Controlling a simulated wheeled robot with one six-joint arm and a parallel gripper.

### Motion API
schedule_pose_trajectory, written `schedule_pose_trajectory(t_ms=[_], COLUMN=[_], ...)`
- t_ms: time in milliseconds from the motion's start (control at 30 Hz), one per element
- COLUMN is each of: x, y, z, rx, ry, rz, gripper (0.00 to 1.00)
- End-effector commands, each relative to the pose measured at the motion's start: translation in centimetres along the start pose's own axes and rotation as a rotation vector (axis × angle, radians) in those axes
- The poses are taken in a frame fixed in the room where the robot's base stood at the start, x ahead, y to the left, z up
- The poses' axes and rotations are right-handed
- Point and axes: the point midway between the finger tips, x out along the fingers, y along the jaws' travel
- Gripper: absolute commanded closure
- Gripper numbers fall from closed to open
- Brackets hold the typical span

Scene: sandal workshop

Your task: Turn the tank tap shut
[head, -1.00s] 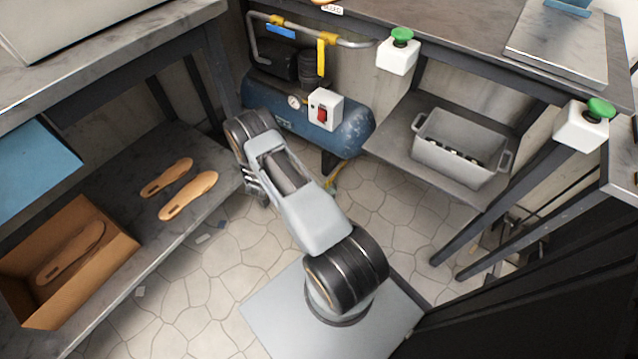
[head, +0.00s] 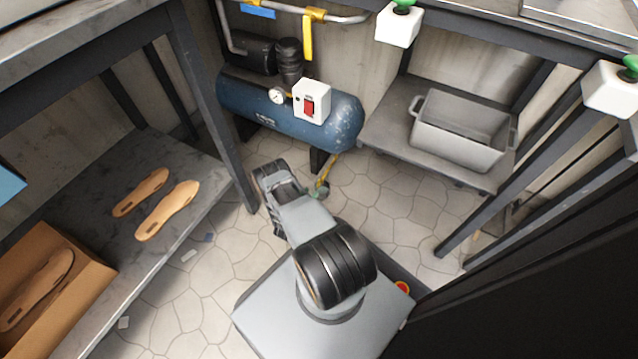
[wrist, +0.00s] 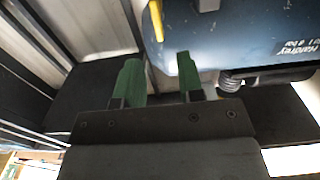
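The blue compressor tank (head: 245,107) stands on the floor under the back bench. A yellow piece (head: 330,168) runs down from under its right end to a small dark fitting (head: 322,188) near the floor; I cannot tell whether this is the tap. A yellow lever (head: 308,38) hangs from the pipe above the tank. In the wrist view the tank (wrist: 240,45) fills the upper right, with a yellow strip (wrist: 156,20) at its left edge. My gripper (wrist: 160,80) has its two green fingers apart with nothing between them.
A grey bin (head: 460,135) sits on a low shelf at right. A low shelf at left holds sandal soles (head: 167,210) and a cardboard box (head: 90,275). A table leg (head: 212,110) stands left of the tank. The tiled floor (head: 380,205) right of my arm is clear.

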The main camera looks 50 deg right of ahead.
Motion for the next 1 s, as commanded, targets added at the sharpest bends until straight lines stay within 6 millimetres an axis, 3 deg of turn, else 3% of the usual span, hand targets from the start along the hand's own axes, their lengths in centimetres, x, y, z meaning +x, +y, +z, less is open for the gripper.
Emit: schedule_pose_trajectory(t_ms=[200, 400, 900, 1000], x=[4.1, 6.5, 7.7, 7.7], y=[0.1, 0.1, 0.1, 0.1], z=[0.3, 0.2, 0.0, 0.0], rx=[0.002, 0.001, 0.000, 0.000], ry=[0.000, -0.001, -0.001, -0.001], rz=[0.005, 0.005, 0.003, 0.003], gripper=[0.65, 0.65, 0.65, 0.73])
